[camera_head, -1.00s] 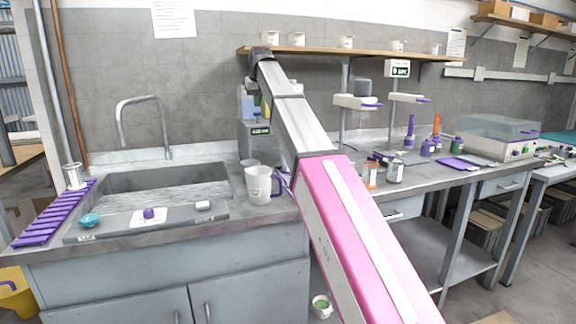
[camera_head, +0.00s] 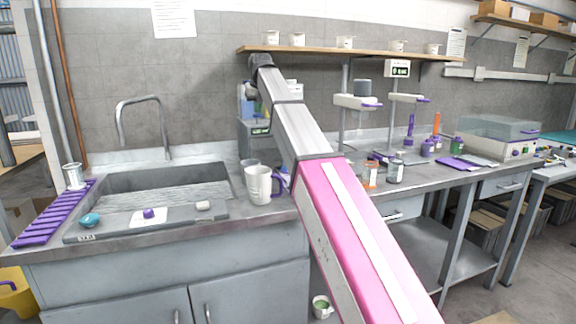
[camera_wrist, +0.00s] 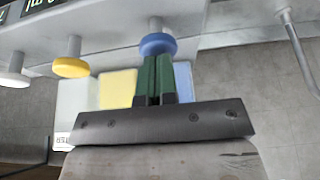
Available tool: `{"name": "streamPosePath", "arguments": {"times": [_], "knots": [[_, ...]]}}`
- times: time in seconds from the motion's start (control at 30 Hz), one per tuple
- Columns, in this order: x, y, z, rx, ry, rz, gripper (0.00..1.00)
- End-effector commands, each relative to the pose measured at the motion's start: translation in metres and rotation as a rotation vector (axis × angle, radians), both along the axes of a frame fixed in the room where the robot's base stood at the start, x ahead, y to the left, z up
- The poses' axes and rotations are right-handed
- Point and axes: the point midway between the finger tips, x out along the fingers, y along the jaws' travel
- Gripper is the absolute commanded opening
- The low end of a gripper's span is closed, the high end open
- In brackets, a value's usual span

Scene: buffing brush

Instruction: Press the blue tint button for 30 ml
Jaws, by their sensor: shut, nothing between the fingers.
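In the wrist view the blue button (camera_wrist: 158,44) is a round knob on a short stem under a grey housing. My gripper (camera_wrist: 157,58) has its green fingers shut and empty, with the tips right at the blue button's face; I cannot tell if they touch. A yellow button (camera_wrist: 70,67) and a white button (camera_wrist: 14,80) stand to its left. In the head view the grey dispenser (camera_head: 255,128) stands behind the sink counter, partly hidden by my arm. My fingers cannot be made out there.
White, yellow and blue tanks (camera_wrist: 118,88) lie behind the fingers. In the head view, a white mug (camera_head: 258,186) with a purple handle stands on the counter in front of the dispenser. The sink (camera_head: 165,190) is to the left. A wooden shelf (camera_head: 370,55) with cups runs above.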

Motion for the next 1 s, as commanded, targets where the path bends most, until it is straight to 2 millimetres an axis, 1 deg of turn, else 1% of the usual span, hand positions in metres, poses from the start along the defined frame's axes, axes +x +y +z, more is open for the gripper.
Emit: {"name": "streamPosePath", "arguments": {"times": [0.2, 0.47, 1.0], "knots": [[-0.001, 0.000, -0.008, 0.000, 0.001, 0.000, 0.00], [0.000, 0.000, -0.007, 0.000, 0.001, 0.000, 0.00], [0.000, 0.000, 0.022, 0.000, 0.000, 0.000, 0.00]]}}
